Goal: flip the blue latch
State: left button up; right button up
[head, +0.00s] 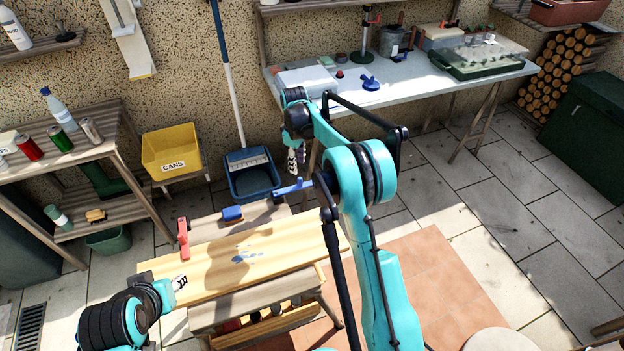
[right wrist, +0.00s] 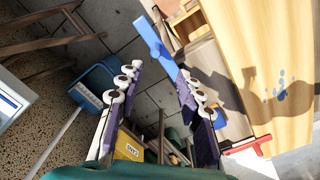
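The blue latch (head: 292,188) is a flat bar at the upper right of the wooden panel (head: 210,268). In the right wrist view the latch (right wrist: 153,40) lies just beyond the fingertips, near the panel's edge (right wrist: 245,60). My right gripper (head: 294,163) points down close above the latch. In the right wrist view my right gripper (right wrist: 158,72) has its two purple fingers apart with nothing between them; contact with the latch cannot be told. My left gripper (head: 180,283) is by the panel's left edge; its finger opening is too small to tell.
A red latch (head: 183,238) stands at the panel's upper left, and a small blue block (head: 232,213) lies behind the panel. A blue dustpan (head: 250,175) and a yellow cans bin (head: 172,152) stand farther back. Tiled floor at the right is open.

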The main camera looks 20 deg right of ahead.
aim_at(300, 178)
jog(key=shift+w+d+f, duration=0.15)
jog(key=shift+d+f, duration=0.1)
jog(key=shift+f, duration=0.3)
jog(key=shift+w+d+f, duration=0.1)
jog(key=shift+d+f, duration=0.1)
jog(key=shift+f, duration=0.35)
notch_tip(300, 178, down, 8)
jog(key=b, duration=0.2)
jog(key=shift+r+b, duration=0.15)
jog(key=shift+b, duration=0.2)
grip_shut()
